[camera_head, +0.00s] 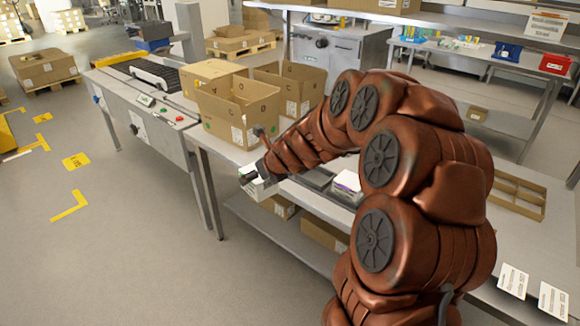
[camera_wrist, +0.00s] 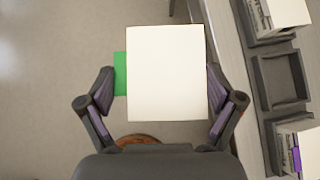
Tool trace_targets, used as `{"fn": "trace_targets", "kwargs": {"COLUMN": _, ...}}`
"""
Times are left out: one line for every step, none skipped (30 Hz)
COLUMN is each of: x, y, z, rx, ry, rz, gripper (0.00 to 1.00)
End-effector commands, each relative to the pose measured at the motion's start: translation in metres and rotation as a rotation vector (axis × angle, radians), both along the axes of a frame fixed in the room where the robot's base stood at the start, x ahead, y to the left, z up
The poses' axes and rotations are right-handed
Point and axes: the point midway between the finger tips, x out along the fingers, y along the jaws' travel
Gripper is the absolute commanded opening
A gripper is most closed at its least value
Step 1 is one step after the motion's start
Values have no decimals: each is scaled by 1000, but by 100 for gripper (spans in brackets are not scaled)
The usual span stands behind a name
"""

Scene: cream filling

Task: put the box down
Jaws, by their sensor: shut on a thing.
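My gripper (camera_wrist: 160,92) is shut on a small white box (camera_wrist: 165,65), with one finger on each side of it. A green part (camera_wrist: 120,74) shows at the box's left edge in the wrist view. The box hangs over the floor, just off the table's edge. In the head view my gripper (camera_head: 258,182) is in front of the table, below the open cartons, and the white box (camera_head: 247,171) shows at its tip. The box's far side is hidden.
A dark tray (camera_wrist: 256,85) on the table (camera_wrist: 232,60) holds white boxes at both ends, with an empty compartment between. Open cartons (camera_head: 232,112) stand at the table's left end beside the conveyor (camera_head: 172,78). A divided cardboard tray (camera_head: 517,192) lies at the right.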

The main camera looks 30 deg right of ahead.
Motion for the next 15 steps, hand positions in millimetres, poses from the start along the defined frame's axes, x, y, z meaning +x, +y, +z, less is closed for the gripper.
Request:
{"fn": "trace_targets", "kwargs": {"x": 3, "y": 15, "z": -2, "rx": -1, "ry": 0, "rz": -6, "gripper": 59}}
{"fn": "trace_targets", "kwargs": {"x": 4, "y": 23, "z": -3, "rx": -1, "ry": 0, "rz": -11, "gripper": 59}}
{"fn": "trace_targets", "kwargs": {"x": 6, "y": 32, "z": -4, "rx": -1, "ry": -1, "rz": -21, "gripper": 59}}
{"fn": "trace_targets", "kwargs": {"x": 7, "y": 39, "z": -6, "rx": -2, "ry": -1, "rz": -30, "gripper": 59}}
{"fn": "trace_targets", "kwargs": {"x": 8, "y": 45, "z": -7, "rx": -2, "ry": -1, "rz": -37, "gripper": 59}}
{"fn": "trace_targets", "kwargs": {"x": 9, "y": 55, "z": -9, "rx": -1, "ry": 0, "rz": -45, "gripper": 59}}
{"fn": "trace_targets", "kwargs": {"x": 10, "y": 61, "z": -10, "rx": 0, "ry": 0, "rz": -52, "gripper": 59}}
{"fn": "trace_targets", "kwargs": {"x": 11, "y": 67, "z": -11, "rx": -1, "ry": 0, "rz": -60, "gripper": 59}}
{"fn": "trace_targets", "kwargs": {"x": 11, "y": 75, "z": -13, "rx": -2, "ry": 0, "rz": -69, "gripper": 59}}
{"fn": "trace_targets", "kwargs": {"x": 11, "y": 81, "z": -14, "rx": 0, "ry": 1, "rz": -75, "gripper": 59}}
{"fn": "trace_targets", "kwargs": {"x": 12, "y": 87, "z": -15, "rx": 1, "ry": 1, "rz": -81, "gripper": 59}}
{"fn": "trace_targets", "kwargs": {"x": 12, "y": 94, "z": -16, "rx": 0, "ry": 1, "rz": -88, "gripper": 59}}
{"fn": "trace_targets", "kwargs": {"x": 13, "y": 98, "z": -17, "rx": 0, "ry": 0, "rz": -95, "gripper": 59}}
{"fn": "trace_targets", "kwargs": {"x": 13, "y": 104, "z": -17, "rx": 0, "ry": 1, "rz": -98, "gripper": 59}}
{"fn": "trace_targets", "kwargs": {"x": 14, "y": 110, "z": -18, "rx": 3, "ry": 1, "rz": -105, "gripper": 59}}
